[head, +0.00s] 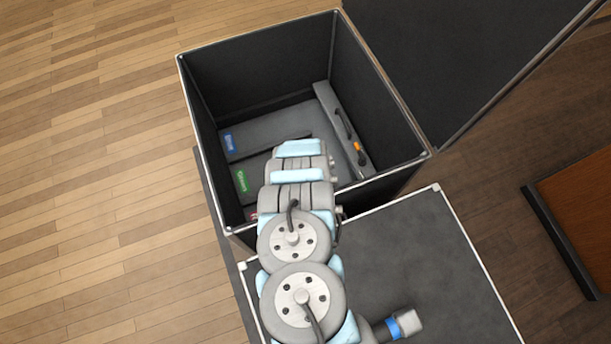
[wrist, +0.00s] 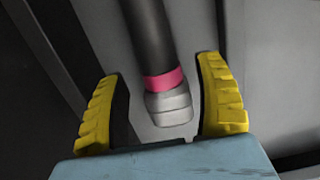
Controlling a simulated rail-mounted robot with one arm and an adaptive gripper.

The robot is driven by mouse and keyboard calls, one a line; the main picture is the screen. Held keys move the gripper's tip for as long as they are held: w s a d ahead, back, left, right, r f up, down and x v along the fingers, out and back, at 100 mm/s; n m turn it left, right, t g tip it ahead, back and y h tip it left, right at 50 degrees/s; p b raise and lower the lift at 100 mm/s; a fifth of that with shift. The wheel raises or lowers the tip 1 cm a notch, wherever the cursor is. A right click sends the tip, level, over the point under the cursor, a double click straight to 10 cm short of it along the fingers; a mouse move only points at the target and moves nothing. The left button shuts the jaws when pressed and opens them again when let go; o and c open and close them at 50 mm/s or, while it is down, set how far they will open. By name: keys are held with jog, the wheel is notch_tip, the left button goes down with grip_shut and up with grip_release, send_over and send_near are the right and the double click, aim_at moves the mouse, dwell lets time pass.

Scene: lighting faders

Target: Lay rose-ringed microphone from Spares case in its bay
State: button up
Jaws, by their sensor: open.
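The rose-ringed microphone (wrist: 164,80) shows in the wrist view, with a dark handle running up the picture and a grey head toward me. My gripper (wrist: 162,67) is open, with one yellow-padded finger on each side of the microphone. Gaps show between the pads and the microphone. In the head view my arm reaches down into a black open case (head: 262,75) and hides the gripper and this microphone. The case holds grey bays with a blue label (head: 229,142) and a green label (head: 240,181). A small reddish label (head: 254,215) is mostly hidden by the case wall.
A blue-ringed microphone (head: 402,325) lies on a grey-topped surface (head: 440,250) in front of the case. A grey strip (head: 330,105) with dark and orange items runs along the case's right side. A large dark panel (head: 460,60) stands at the right. The case walls are high.

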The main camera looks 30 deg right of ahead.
jog(key=shift+d+r, duration=0.15)
jog(key=shift+r, duration=3.65)
notch_tip(320, 180, up, 2)
jog(key=shift+d+r, duration=0.1)
notch_tip(320, 180, up, 8)
jog(key=p, duration=0.8)
